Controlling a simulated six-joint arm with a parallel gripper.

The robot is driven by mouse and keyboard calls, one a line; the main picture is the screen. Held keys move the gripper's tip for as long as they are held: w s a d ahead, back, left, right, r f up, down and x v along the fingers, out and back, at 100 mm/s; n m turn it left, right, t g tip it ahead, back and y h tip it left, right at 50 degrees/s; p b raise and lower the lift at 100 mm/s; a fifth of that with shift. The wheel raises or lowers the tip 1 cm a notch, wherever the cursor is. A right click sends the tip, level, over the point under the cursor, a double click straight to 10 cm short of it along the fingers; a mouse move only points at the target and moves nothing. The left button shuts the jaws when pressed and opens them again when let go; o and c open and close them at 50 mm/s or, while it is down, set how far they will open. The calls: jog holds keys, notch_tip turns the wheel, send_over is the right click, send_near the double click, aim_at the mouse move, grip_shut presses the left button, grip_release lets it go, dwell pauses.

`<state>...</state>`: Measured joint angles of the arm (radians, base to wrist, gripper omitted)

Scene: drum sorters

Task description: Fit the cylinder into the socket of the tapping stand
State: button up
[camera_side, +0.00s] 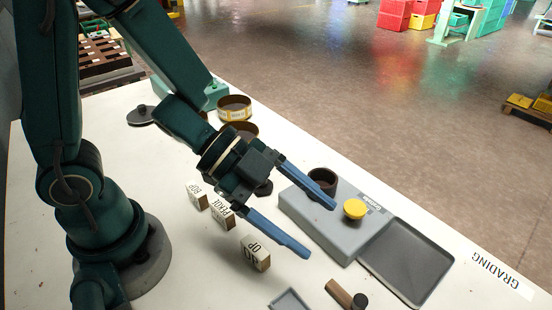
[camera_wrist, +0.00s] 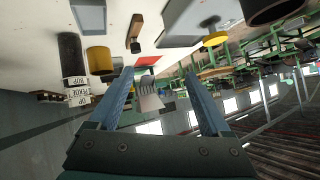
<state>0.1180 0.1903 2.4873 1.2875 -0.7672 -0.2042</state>
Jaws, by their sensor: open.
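The tapping stand (camera_side: 310,212) is a grey block with a label, a dark ring-shaped socket (camera_side: 322,180) and a yellow round knob (camera_side: 354,209). The knob also shows in the wrist view (camera_wrist: 215,40). My gripper (camera_side: 321,230) is open, its two blue fingers apart and above the table and stand; nothing shows between them. In the wrist view a dark cylinder (camera_wrist: 70,55) and a shorter yellow-brown cylinder (camera_wrist: 98,60) stand at upper left, away from the fingers. I cannot tell which is the task's cylinder. Neither is clear in the side view.
A grey tray (camera_side: 407,262) lies right of the stand. A small tray (camera_side: 290,300) and a dark-headed mallet (camera_side: 340,292) lie in front. Round tins (camera_side: 234,108) stand behind.

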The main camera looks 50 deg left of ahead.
jog(key=w+a+r+n+t+y, duration=0.4)
jog(key=w+a+n+y, duration=0.15)
jog(key=a, duration=0.25)
jog(key=s+a+r+n+g+y, duration=0.1)
jog(key=s+a+r+n+y, duration=0.1)
jog(key=s+a+n+y, duration=0.3)
jog(key=s+a+n, duration=0.1)
jog(key=a+n, duration=0.2)
jog(key=shift+a+r+g+y, duration=0.2)
jog(key=shift+a+g+y, duration=0.15)
jog(key=shift+a+g, duration=0.05)
jog(key=shift+o, duration=0.4)
jog(key=s+d+n+g+h, duration=0.1)
jog(key=s+d+n, duration=0.1)
jog(key=s, duration=0.3)
jog(key=shift+s+g, duration=0.3)
jog(key=shift+g, duration=0.1)
jog(key=shift+s+d+n+h, duration=0.25)
jog(key=shift+s+d+h, duration=0.05)
jog(key=shift+s+d, duration=0.05)
